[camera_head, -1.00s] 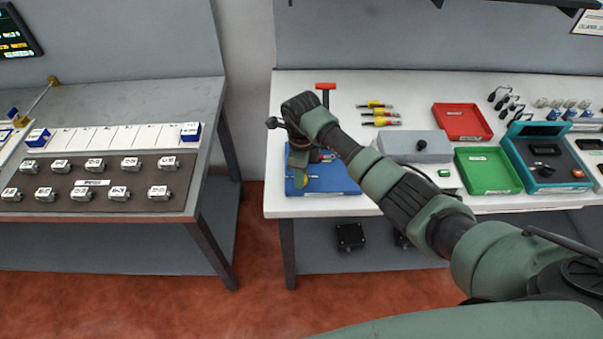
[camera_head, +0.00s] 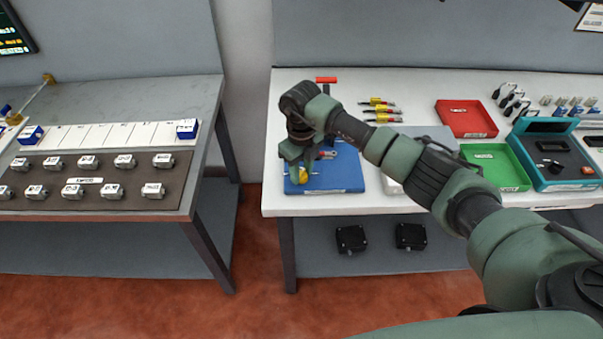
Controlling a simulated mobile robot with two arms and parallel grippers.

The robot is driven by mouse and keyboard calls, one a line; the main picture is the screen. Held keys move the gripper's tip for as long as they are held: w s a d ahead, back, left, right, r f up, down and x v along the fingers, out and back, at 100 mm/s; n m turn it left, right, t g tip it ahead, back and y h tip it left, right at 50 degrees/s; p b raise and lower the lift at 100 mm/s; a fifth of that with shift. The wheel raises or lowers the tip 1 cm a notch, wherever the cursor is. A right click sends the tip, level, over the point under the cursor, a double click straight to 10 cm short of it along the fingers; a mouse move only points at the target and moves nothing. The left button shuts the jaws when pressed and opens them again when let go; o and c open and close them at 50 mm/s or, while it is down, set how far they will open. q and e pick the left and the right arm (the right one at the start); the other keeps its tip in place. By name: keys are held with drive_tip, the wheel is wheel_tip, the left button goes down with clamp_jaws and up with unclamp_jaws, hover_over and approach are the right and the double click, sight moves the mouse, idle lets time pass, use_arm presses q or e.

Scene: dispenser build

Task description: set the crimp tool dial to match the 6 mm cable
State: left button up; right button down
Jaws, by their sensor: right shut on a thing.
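A blue mat or board (camera_head: 345,180) lies at the left front of the white table. On it is what looks like the crimp tool, mostly hidden behind my right gripper and wrist; a red bar-shaped handle (camera_head: 326,80) stands up behind. My right gripper (camera_head: 298,172) points down at the left part of the blue board and is shut on a small yellow part (camera_head: 304,175), seemingly the dial. Its setting is too small to read. Several yellow-and-red cable-like pieces (camera_head: 380,108) lie behind; I cannot tell which is 6 mm. My left gripper is out of view.
A red tray (camera_head: 466,118), a green tray (camera_head: 494,166), a grey box (camera_head: 415,150) and a teal case (camera_head: 545,155) stand to the right on the white table (camera_head: 400,83). A grey table (camera_head: 160,95) with several metal blocks is at left, across a gap.

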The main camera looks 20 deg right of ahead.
sight(301, 172)
drive_tip(key=m+b, duration=0.1)
drive_tip(key=m, duration=0.4)
drive_tip(key=shift+r, duration=0.1)
idle(0.7)
drive_tip(key=c, duration=1)
unclamp_jaws()
drive_tip(key=shift+c, duration=0.2)
wheel_tip(301, 172, up, 7)
drive_tip(key=shift+w+f+b, duration=0.1)
drive_tip(key=shift+f+b, duration=0.05)
drive_tip(key=shift+b, duration=1.1)
drive_tip(key=shift+r, duration=0.55)
